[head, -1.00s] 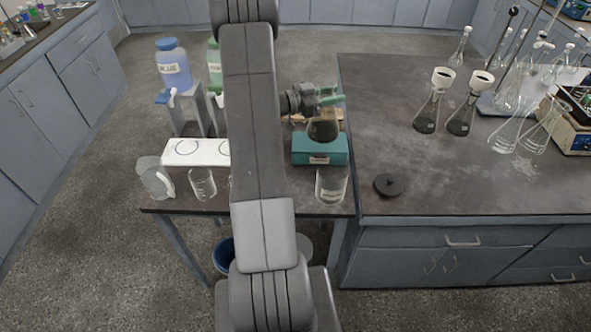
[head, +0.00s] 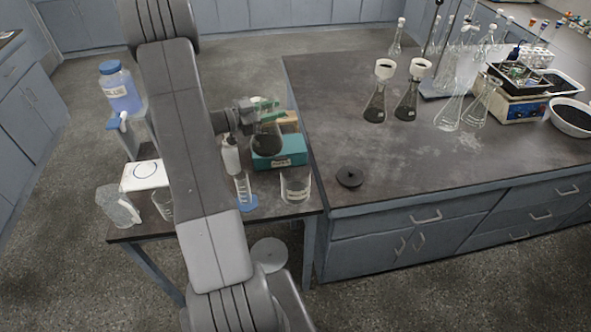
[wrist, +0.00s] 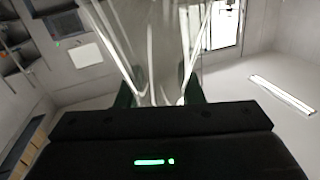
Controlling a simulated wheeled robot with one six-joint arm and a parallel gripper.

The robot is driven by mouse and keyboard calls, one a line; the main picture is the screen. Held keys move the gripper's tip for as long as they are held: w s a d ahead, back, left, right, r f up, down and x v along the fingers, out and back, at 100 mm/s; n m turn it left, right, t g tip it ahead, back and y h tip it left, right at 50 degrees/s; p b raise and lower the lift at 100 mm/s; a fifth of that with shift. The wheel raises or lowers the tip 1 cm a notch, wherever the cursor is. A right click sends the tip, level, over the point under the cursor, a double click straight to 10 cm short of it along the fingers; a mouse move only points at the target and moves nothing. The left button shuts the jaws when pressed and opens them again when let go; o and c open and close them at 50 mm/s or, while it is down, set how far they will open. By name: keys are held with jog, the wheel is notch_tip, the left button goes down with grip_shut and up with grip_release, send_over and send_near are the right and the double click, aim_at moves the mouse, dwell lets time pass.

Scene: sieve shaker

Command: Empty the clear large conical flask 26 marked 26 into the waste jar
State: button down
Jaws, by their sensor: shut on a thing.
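My gripper (head: 264,112), with green fingers, is shut on a clear conical flask (head: 267,138) above the small side table. The flask's lower part looks dark, and its base is in front of or above the teal box; I cannot tell whether they touch. In the wrist view the clear glass of the flask (wrist: 158,45) rises between the fingers. Its number cannot be read. A clear, wide glass jar (head: 296,187) with a pale label stands at the table's front right corner, apart from the flask. I cannot read whether it is the waste jar.
The teal box (head: 283,153), a white bottle (head: 231,155), a measuring cylinder (head: 243,190) and a clear jug (head: 118,207) crowd the side table. A black disc (head: 349,177) lies on the bench. Two dark-filled flasks (head: 376,100) stand further back. The bench front is mostly clear.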

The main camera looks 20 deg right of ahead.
jog(key=shift+s+d+f+m+y, duration=0.2)
jog(key=shift+s+f+m+y, duration=0.15)
jog(key=shift+f+m, duration=0.2)
jog(key=shift+s+d+f+m+y, duration=0.25)
jog(key=shift+s+f+m, duration=0.2)
jog(key=shift+m, duration=0.2)
jog(key=f+m+b, duration=0.1)
jog(key=s+f+m+t+y+b, duration=0.1)
jog(key=f+m, duration=0.1)
jog(key=s+f+m+y+b, duration=0.1)
jog(key=f+b, duration=0.1)
jog(key=shift+s+d+f+m+t, duration=0.2)
jog(key=shift+d+m+t, duration=0.1)
jog(key=shift+d, duration=0.1)
jog(key=shift+w+f+m+t+y+b, duration=0.15)
jog(key=shift+f+m+t+y+b, duration=0.45)
jog(key=shift+b, duration=1.35)
jog(key=shift+f+m, duration=0.25)
jog(key=shift+m, duration=0.15)
jog(key=shift+f+b, duration=0.35)
jog(key=shift+b, duration=0.25)
jog(key=shift+f+m+t+b, duration=0.4)
jog(key=shift+f+b, duration=0.5)
jog(key=shift+b, duration=0.65)
